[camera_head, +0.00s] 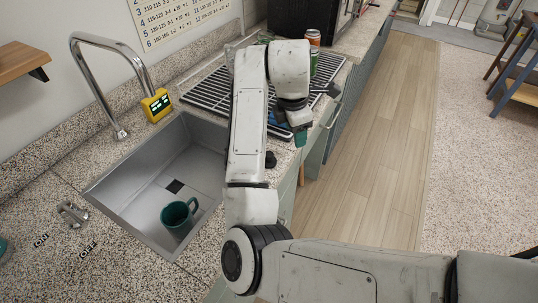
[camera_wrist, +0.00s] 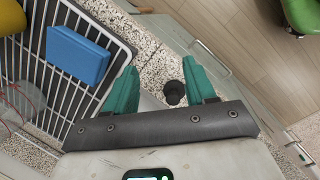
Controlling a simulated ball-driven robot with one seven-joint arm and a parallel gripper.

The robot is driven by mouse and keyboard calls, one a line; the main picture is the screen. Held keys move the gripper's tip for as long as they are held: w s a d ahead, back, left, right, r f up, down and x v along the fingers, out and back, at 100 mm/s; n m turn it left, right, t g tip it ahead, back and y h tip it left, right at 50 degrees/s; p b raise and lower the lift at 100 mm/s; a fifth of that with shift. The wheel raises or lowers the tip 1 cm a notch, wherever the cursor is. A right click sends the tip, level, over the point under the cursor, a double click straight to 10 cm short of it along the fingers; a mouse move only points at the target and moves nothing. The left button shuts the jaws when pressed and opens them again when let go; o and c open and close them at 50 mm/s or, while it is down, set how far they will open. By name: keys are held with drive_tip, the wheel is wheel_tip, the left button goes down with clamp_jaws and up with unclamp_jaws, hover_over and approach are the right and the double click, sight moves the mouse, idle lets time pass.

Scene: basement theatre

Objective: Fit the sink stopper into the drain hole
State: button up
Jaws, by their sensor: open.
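The small black sink stopper (camera_wrist: 174,92) shows in the wrist view on the speckled counter, between my spread teal fingers and nearer the right one. A dark round piece beside my arm in the head view (camera_head: 270,159) appears to be the same stopper. My gripper (camera_wrist: 160,68) is open with nothing held; how high it is above the stopper is hard to tell. In the head view my gripper (camera_head: 298,138) is partly hidden by my arm, at the counter's front edge.
A teal mug (camera_head: 179,214) stands in the sink close to the drain hole. A wire dish rack (camera_head: 210,90) holds a blue sponge (camera_wrist: 78,55) left of my gripper. An orange-topped can (camera_head: 313,37) stands behind. The tall faucet (camera_head: 100,80) arches beside the sink.

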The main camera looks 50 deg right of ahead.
drive_tip(key=w+a+r+n+y+p, duration=0.1)
drive_tip(key=w+a+r+n+y, duration=0.25)
drive_tip(key=a+n, duration=0.2)
drive_tip(key=shift+m+h, duration=0.35)
drive_tip(key=shift+h, duration=0.1)
wheel_tip(320, 180, down, 5)
drive_tip(key=shift+a+r, duration=0.15)
drive_tip(key=shift+r, duration=0.05)
drive_tip(key=shift+a+f+p, duration=0.15)
drive_tip(key=shift+f+p, duration=0.15)
drive_tip(key=shift+f, duration=1.1)
drive_tip(key=shift+a+f+p, duration=0.1)
drive_tip(key=shift+f+p, duration=0.2)
drive_tip(key=shift+f, duration=1.05)
clamp_jaws()
